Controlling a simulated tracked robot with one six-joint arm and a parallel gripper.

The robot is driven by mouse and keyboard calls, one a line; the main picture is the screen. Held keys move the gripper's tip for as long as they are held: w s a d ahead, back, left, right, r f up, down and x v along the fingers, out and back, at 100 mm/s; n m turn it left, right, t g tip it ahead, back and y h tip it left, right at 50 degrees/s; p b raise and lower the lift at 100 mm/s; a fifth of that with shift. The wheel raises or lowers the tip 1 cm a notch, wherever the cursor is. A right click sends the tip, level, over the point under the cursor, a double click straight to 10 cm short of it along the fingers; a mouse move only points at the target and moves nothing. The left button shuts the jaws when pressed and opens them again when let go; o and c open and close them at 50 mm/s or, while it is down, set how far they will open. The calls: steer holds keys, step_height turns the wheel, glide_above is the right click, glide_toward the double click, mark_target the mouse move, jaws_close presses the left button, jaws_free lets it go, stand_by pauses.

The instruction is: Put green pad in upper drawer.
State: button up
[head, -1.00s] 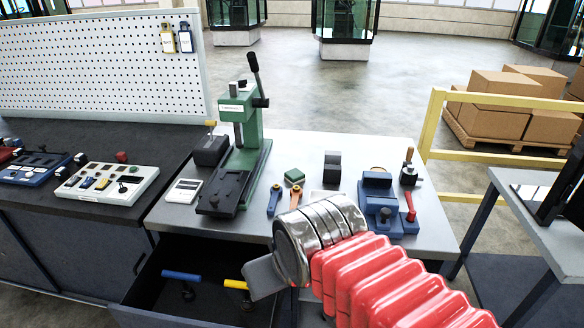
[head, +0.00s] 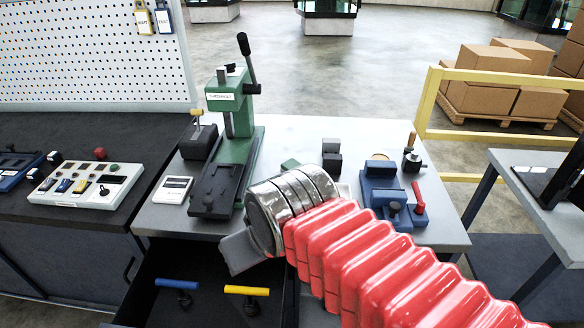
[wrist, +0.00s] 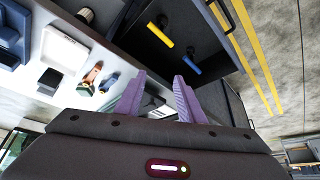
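The green pad (head: 290,164) lies on the light grey bench top, just right of the green press, and is partly hidden behind my arm. I cannot make it out in the wrist view. An open drawer (head: 150,285) is below the bench top, at the lower left of my arm; it also shows in the wrist view (wrist: 208,48). It holds a blue-handled tool (head: 178,284) and a yellow-handled tool (head: 247,291). My gripper (wrist: 157,88) has its fingers apart with nothing visible held between them. In the head view it hangs near the bench's front edge, by the drawer.
The green press (head: 232,140) and a white meter (head: 173,189) stand at the bench's left. A blue vise (head: 388,192) and a black block (head: 332,162) stand at the right. A control box (head: 87,184) sits on the dark left bench. A yellow rail (head: 428,105) stands behind.

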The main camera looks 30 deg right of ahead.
mark_target(296, 167)
steer(key=shift+o, duration=1.4)
steer(key=shift+w+d+r, duration=0.15)
steer(key=shift+w+r, duration=0.15)
steer(key=shift+w, duration=0.05)
steer(key=o, duration=0.5)
steer(key=shift+g, duration=0.4)
steer(key=w+d+r, duration=0.1)
steer(key=w, duration=0.2)
steer(key=w+d+r, duration=0.1)
steer(key=w+r, duration=0.1)
steer(key=w, duration=0.1)
steer(key=w+d+r, duration=0.1)
steer(key=w+d, duration=0.1)
steer(key=w, duration=0.1)
steer(key=shift+w+r, duration=0.15)
steer(key=shift+r, duration=0.15)
steer(key=shift+o, duration=0.2)
steer(key=w+d+f+n+g, duration=0.1)
steer(key=w+d, duration=1.5)
steer(key=w, duration=0.1)
steer(key=w+d+f, duration=0.2)
steer(key=d+f, duration=0.1)
steer(key=d, duration=0.3)
steer(key=w+d+f, duration=0.3)
steer(key=d, duration=0.3)
steer(key=shift+w+f+n+g, duration=0.3)
steer(key=shift+w+f+g, duration=0.05)
steer(key=shift+f+g, duration=0.05)
steer(key=shift+d+f, duration=0.1)
